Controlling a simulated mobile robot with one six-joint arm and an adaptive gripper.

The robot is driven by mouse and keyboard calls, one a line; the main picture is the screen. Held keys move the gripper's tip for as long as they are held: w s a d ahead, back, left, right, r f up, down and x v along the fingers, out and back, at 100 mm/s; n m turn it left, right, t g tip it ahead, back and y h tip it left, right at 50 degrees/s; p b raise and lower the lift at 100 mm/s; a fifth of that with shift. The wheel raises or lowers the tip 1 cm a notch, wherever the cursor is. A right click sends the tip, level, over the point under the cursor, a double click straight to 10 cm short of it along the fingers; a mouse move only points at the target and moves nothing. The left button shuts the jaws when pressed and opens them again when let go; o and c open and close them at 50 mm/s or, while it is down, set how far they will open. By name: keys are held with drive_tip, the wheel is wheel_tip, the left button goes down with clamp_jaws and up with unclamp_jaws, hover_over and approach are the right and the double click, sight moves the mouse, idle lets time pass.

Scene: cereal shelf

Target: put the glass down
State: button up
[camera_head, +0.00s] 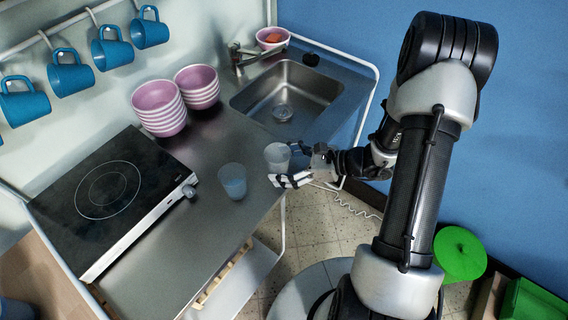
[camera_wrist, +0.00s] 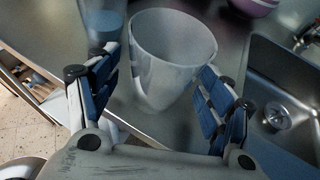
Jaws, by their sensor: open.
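A clear, whitish glass (camera_head: 277,155) is upright near the front edge of the counter, left of my gripper. In the wrist view the same glass (camera_wrist: 172,62) is between my fingers, its rim toward the camera. My gripper (camera_head: 290,166) is open, with one finger on each side of the glass. In the wrist view my gripper (camera_wrist: 160,88) shows a gap on the left side; whether the right finger touches the glass is hard to tell. The glass appears to stand on the metal counter (camera_head: 215,145), though its base is partly hidden.
A second, bluish glass (camera_head: 232,181) stands close by on the left and shows in the wrist view (camera_wrist: 103,20). The sink (camera_head: 287,92) lies behind. Stacked pink bowls (camera_head: 160,108), a cooktop (camera_head: 108,190) and hanging blue mugs (camera_head: 70,73) are farther left.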

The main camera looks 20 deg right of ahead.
drive_tip(key=shift+r, duration=0.15)
drive_tip(key=p+v, duration=0.3)
drive_tip(key=v, duration=0.9)
drive_tip(key=s+a+r+n+g+h, duration=0.3)
drive_tip(key=s+a+r+n+g, duration=0.35)
drive_tip(key=a+r+n, duration=0.45)
drive_tip(key=s+d+r+n+t+h, duration=0.1)
drive_tip(key=s+r+n+t+h, duration=0.3)
drive_tip(key=s+r+n+h, duration=0.4)
wheel_tip(320, 180, up, 3)
drive_tip(key=n, duration=0.5)
drive_tip(key=shift+s+f, duration=0.15)
drive_tip(key=shift+s, duration=0.15)
drive_tip(key=shift+c, duration=0.3)
